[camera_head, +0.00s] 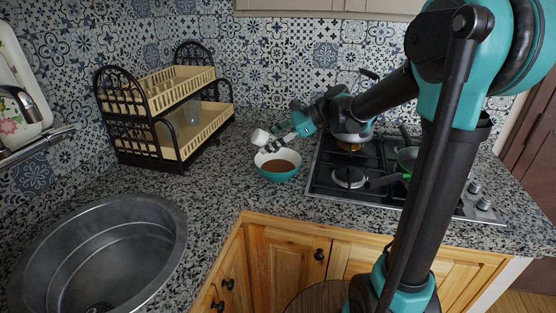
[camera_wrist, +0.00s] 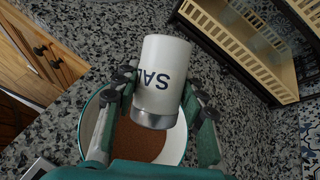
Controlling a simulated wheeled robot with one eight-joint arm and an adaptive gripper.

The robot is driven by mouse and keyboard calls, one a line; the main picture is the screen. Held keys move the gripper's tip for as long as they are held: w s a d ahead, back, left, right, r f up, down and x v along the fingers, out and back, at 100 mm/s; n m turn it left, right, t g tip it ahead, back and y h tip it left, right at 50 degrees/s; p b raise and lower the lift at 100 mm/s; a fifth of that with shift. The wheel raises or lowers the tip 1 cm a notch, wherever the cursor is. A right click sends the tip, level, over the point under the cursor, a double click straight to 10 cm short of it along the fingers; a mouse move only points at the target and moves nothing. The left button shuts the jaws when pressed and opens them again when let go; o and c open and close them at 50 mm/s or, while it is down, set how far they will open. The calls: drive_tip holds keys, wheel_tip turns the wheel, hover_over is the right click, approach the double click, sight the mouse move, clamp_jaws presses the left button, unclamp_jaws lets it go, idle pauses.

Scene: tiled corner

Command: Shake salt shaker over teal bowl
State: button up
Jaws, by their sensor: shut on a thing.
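The salt shaker (camera_head: 260,137) is a white cylinder with a metal end. In the wrist view the shaker (camera_wrist: 162,75) shows dark letters "SAL" on its side. My gripper (camera_head: 275,139) is shut on it, with a finger on each side in the wrist view (camera_wrist: 160,100). The shaker is tilted, held above the teal bowl (camera_head: 278,174). The bowl is teal outside and white inside, with brown contents. In the wrist view the bowl (camera_wrist: 86,122) lies below the shaker and fingers, partly hidden by them.
A two-tier dish rack (camera_head: 165,148) stands left of the bowl. A round metal sink (camera_head: 100,245) is at the front left. Speckled counter (camera_head: 225,190) is clear between sink and bowl.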

drive_tip(key=shift+r, duration=0.1)
drive_tip(key=shift+r, duration=1.9)
